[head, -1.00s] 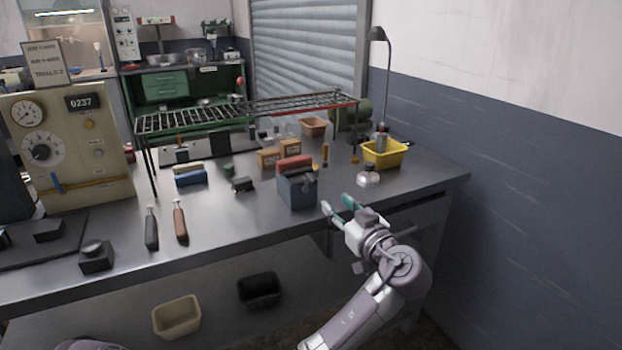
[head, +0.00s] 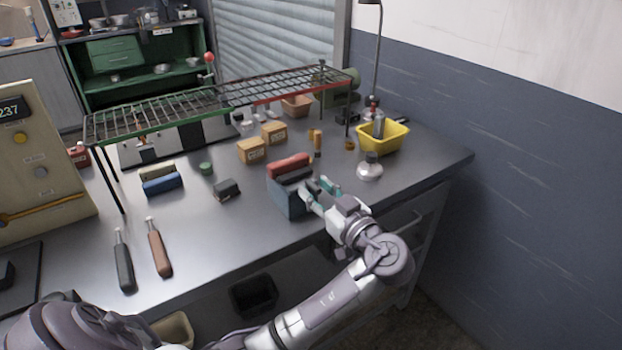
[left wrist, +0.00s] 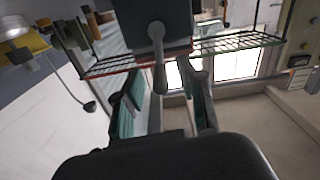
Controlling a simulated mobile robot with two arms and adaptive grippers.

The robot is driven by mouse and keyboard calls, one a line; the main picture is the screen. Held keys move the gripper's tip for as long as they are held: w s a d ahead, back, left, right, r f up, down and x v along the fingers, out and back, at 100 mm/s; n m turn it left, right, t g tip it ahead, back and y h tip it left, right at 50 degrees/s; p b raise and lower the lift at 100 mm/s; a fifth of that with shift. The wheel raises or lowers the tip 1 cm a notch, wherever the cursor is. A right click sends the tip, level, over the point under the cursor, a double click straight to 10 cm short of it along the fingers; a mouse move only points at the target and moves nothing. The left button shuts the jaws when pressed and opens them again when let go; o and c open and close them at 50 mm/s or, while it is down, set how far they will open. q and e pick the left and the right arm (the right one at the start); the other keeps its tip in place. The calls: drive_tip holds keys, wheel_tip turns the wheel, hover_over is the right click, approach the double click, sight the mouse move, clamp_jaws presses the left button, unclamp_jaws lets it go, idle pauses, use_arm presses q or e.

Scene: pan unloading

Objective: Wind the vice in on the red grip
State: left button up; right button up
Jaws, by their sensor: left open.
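The vice (head: 284,196) is a blue-grey block near the front edge of the bench. The red grip (head: 288,164) sits at its top, in or on the jaws; I cannot tell how tightly it is held. In the left wrist view the vice body (left wrist: 152,22) is at the top, with its grey handle (left wrist: 159,75) reaching down between the fingers. My left gripper (head: 319,191) is open at the right side of the vice. It also shows in the left wrist view (left wrist: 165,85), its fingers on either side of the handle with no clear contact. My right gripper is out of view.
A wire rack (head: 225,98) spans the bench behind the vice. A yellow bin (head: 383,138) and a small flask (head: 369,168) stand to the right. A dark block (head: 227,189) and two handled tools (head: 159,250) lie to the left.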

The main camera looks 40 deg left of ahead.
use_arm(q)
drive_tip(key=shift+d, duration=0.15)
drive_tip(key=shift+c, duration=0.5)
clamp_jaws()
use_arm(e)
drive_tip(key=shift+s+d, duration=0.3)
